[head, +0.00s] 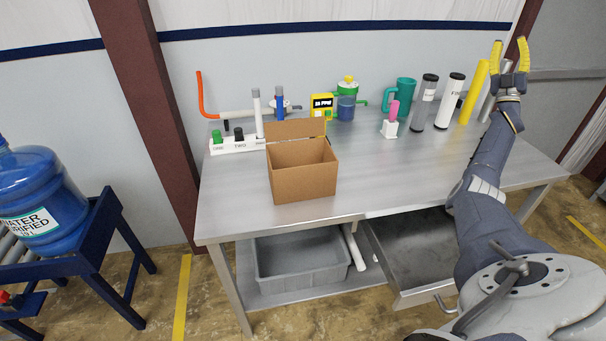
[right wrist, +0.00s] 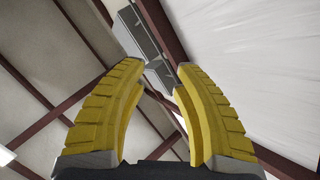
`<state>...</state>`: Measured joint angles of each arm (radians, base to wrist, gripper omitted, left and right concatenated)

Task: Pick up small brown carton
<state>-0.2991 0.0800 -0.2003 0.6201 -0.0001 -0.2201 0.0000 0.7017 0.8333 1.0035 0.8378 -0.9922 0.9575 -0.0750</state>
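A small brown carton (head: 303,183) stands upright on the metal table, left of its middle and close to the front edge. Its top is open, with a flap raised at the back. My right gripper (head: 510,53) is raised high at the right, pointing up, far from the carton. Its yellow fingers are apart and empty, as the right wrist view (right wrist: 158,75) also shows. My left gripper is in neither view.
Behind the carton are a white holder (head: 237,145), a yellow meter (head: 322,107), a teal mug (head: 403,97) and several upright tubes. A grey bin (head: 300,267) sits under the metal table (head: 400,175); an open drawer (head: 418,250) juts out. A water jug (head: 36,190) stands left.

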